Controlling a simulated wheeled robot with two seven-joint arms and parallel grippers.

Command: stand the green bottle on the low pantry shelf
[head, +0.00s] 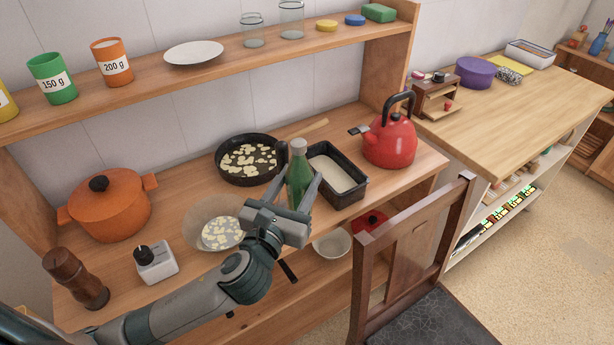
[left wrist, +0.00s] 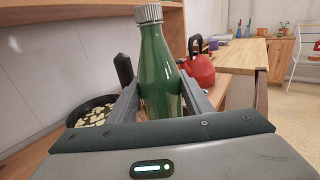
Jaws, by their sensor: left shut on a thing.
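The green bottle (head: 297,170), with a grey cap, is upright between the fingers of my left gripper (head: 300,192). The gripper is shut on it, in front of the black loaf tin and the black pan. In the left wrist view the bottle (left wrist: 161,68) stands between both fingers, cap up, its lower part hidden by the gripper body. I cannot tell whether its base touches the counter. A low wooden shelf (head: 262,318) shows below the dresser counter, partly hidden by my arm. I cannot tell whether this is the pantry shelf. My right gripper is not in view.
The counter holds an orange pot (head: 110,212), pan (head: 232,175), loaf tin (head: 355,187) and red kettle (head: 390,140). A white bowl (head: 332,243) and red-lidded pot (head: 370,220) sit below. A wooden chair (head: 405,255) stands before the dresser's right part. White shelving (head: 470,240) is right.

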